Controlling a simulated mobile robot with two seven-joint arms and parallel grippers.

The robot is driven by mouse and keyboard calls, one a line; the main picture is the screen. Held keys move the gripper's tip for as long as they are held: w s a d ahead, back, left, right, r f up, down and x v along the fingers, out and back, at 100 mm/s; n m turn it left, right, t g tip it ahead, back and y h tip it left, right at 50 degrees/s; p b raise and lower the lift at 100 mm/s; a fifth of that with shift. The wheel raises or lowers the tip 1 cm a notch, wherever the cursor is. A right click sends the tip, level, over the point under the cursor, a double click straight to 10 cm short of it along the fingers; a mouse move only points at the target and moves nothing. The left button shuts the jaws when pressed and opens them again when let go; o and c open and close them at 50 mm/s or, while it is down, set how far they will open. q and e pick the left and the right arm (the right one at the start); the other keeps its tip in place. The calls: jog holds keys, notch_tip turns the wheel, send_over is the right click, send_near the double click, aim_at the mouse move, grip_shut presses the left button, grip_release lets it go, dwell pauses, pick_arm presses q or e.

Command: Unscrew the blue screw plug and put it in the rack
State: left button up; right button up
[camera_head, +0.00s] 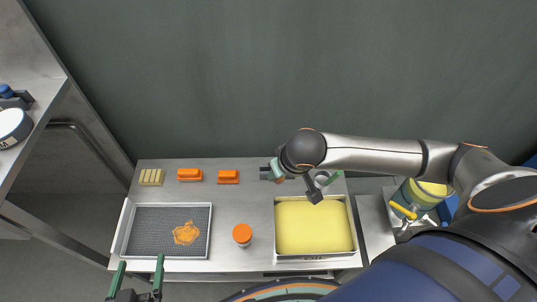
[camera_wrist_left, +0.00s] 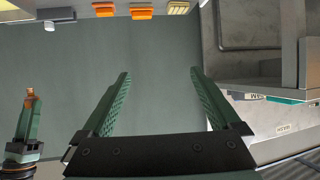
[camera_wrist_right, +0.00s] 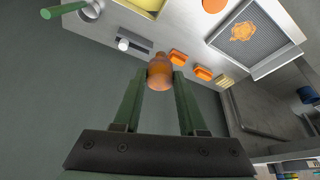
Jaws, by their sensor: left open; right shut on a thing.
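A small blue knob-like thing (camera_head: 5,90) sits by a dark block (camera_head: 18,100) on the shelf at the far left. A blue thing also shows at the right of the right wrist view (camera_wrist_right: 307,94). I cannot tell whether either is the screw plug, or which thing is the rack. My right gripper (camera_head: 275,172) is over the back of the table, shut on an orange-brown bottle-shaped thing (camera_wrist_right: 160,72). My left gripper (camera_head: 137,272) is open and empty at the front left of the table; its spread green fingers show in the left wrist view (camera_wrist_left: 160,95).
A mesh tray (camera_head: 150,230) with an orange patch, an orange-capped jar (camera_head: 242,235) and a yellow-filled tray (camera_head: 350,225) occupy the table. Two orange blocks (camera_head: 190,174) and a yellow slotted block (camera_head: 151,177) stand behind. A yellow-green machine (camera_head: 409,196) stands right.

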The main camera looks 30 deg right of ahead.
pick_arm(q)
jog(key=w+d+r+m+t+h+b, duration=0.3)
jog(key=r+t+b, duration=0.4)
jog(key=b, duration=0.6)
jog(key=s+r+m+t+h+b, duration=0.2)
jog(key=s+r+m+h+b, duration=0.4)
jog(key=h+b, duration=0.3)
jog(key=shift+d+r+t+b, duration=0.3)
jog(key=shift+d+r+b, duration=0.15)
jog(key=shift+b, duration=0.35)
pick_arm(e)
jog(key=w+d+f+m, duration=0.1)
jog(key=w+d+f, duration=0.2)
jog(key=w+f, duration=0.6)
jog(key=w+d+f+m, duration=0.1)
jog(key=w+d+f, duration=0.3)
jog(key=w+f, duration=0.5)
jog(key=shift+w+h, duration=0.4)
jog(key=shift+w, duration=0.35)
jog(key=shift+r, duration=0.1)
pick_arm(q)
notch_tip(320, 180, down, 7)
jog(key=b, duration=0.6)
jog(key=shift+w+d+m+h, duration=0.15)
jog(key=shift+d+m+h, duration=0.15)
jog(key=shift+d, duration=0.15)
pick_arm(e)
jog(key=shift+f, duration=4.85)
